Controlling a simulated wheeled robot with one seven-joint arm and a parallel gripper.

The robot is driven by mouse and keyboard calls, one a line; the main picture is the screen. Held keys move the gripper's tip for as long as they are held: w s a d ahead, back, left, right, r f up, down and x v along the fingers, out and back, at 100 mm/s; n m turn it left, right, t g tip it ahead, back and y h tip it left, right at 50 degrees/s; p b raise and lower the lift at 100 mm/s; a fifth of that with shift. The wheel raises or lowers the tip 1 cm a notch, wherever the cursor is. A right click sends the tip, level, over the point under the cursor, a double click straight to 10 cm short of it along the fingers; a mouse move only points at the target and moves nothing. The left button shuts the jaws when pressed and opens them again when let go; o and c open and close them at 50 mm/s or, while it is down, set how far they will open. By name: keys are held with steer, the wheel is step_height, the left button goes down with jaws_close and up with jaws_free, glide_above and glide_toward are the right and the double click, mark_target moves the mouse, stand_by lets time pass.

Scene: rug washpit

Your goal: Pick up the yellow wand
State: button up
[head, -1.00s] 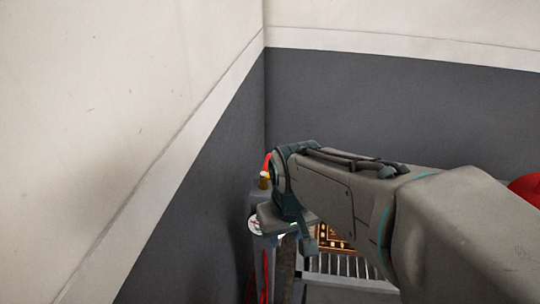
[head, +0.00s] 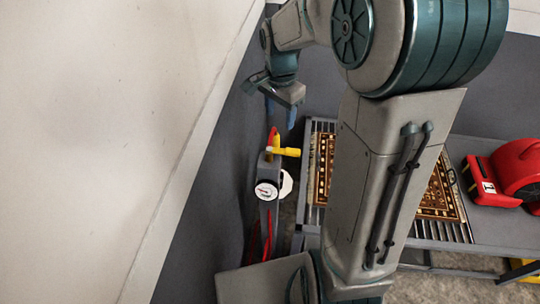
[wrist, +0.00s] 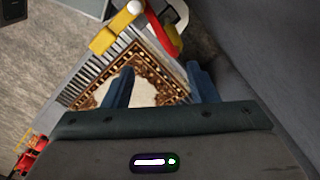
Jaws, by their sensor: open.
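The yellow wand (head: 287,152) sits at the top of a grey post at the left, below my gripper (head: 281,112) in the head view. A red hose (head: 273,134) curves beside it. In the wrist view the wand (wrist: 103,41) lies beyond my fingertips, toward the upper left, with the red hose and a white round piece (wrist: 135,7) near it. My gripper (wrist: 158,75) is open, with nothing between its blue fingers, and apart from the wand. How the wand is seated on the post is hard to tell.
The grey post (head: 268,208) carries a round dial gauge (head: 266,190) close to the wall. A patterned rug (head: 440,192) lies on a slatted bench to the right, partly behind my arm. A red blower (head: 507,176) stands at the bench's right.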

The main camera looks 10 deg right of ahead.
mark_target(275, 142)
steer(key=shift+w+m+p, duration=0.35)
steer(key=shift+w+m, duration=0.45)
steer(key=shift+w, duration=0.35)
step_height(275, 142, down, 8)
steer(key=shift+f+b, duration=0.25)
steer(key=shift+b, duration=0.05)
steer(key=f, duration=0.5)
steer(key=shift+a+f, duration=0.1)
steer(key=shift+a, duration=0.15)
steer(key=c, duration=1.1)
